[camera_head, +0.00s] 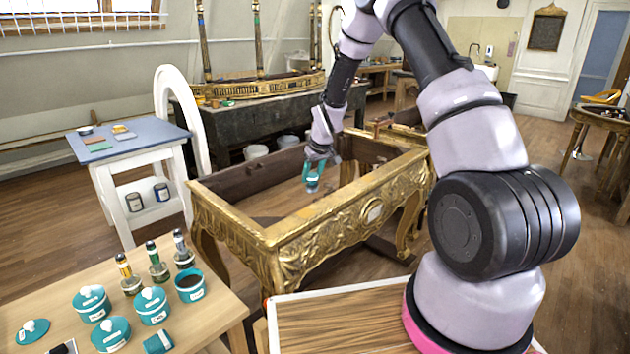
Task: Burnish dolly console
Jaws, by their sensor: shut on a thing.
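The gilt console (335,220) stands in the middle, an open carved gold frame with curved legs and no top. A pale patch (375,212) shows on its right front side. My gripper (316,160) is over the console's open middle, pointing down. It is shut on a teal object with a white label (312,180), which looks like the dolly. The object hangs within the outline of the frame. Whether it touches any part of the console cannot be told from this view.
A blue-topped side table (130,140) stands behind. A framed wooden panel (340,325) lies in front.

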